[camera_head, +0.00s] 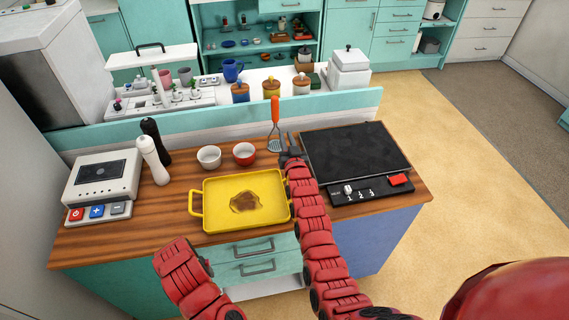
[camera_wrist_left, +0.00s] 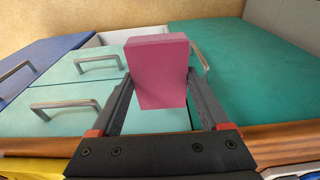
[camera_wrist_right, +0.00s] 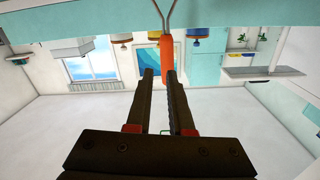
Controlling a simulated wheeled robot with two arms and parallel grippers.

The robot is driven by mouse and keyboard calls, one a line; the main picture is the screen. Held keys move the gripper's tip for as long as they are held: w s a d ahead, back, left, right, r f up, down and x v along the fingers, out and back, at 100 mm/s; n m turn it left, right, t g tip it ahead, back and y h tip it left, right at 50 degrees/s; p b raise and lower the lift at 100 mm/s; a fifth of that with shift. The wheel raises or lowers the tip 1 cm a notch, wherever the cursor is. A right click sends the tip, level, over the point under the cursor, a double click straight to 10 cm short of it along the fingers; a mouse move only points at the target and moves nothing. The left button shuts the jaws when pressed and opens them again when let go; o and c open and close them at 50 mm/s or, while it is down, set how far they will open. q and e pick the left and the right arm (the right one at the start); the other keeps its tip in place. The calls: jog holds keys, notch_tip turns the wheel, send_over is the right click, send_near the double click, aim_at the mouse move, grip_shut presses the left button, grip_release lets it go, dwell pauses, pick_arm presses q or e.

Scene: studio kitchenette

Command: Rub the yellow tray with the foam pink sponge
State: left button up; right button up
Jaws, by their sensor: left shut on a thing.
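The yellow tray (camera_head: 220,217) lies on the wooden counter with a brown stain (camera_head: 245,203) on its floor. Its edge also shows at the lower left of the left wrist view (camera_wrist_left: 20,168). In the left wrist view, my left gripper (camera_wrist_left: 160,95) is shut on the pink sponge (camera_wrist_left: 158,72), a block held between its fingers. The head view shows my left arm in front of the tray, but not the sponge. My right gripper (camera_head: 291,143) is behind the tray's right corner, slightly open, beside the orange-handled spatula (camera_head: 275,112). The right wrist view shows the orange handle (camera_wrist_right: 167,58) at its fingertips.
Black (camera_head: 152,133) and white (camera_head: 154,160) mills and a scale (camera_head: 103,178) are to the left. A dark cooktop (camera_head: 355,150) is to the right. A raised ledge (camera_head: 220,118) runs behind.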

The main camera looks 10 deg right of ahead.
jog(key=w+a+f+n+g+y, duration=0.15)
jog(key=a+f+g, duration=0.3)
jog(key=g, duration=0.45)
jog(key=s+d+r+g+h, duration=0.15)
jog(key=s+r+g, duration=0.25)
jog(key=s+g, duration=0.65)
jog(key=shift+t, duration=0.85)
jog(key=f, duration=0.3)
jog(key=s+f, duration=0.1)
jog(key=f, duration=0.7)
jog(key=shift+s+d+f, duration=0.1)
jog(key=shift+s+f, duration=0.15)
jog(key=shift+s, duration=0.15)
grip_shut()
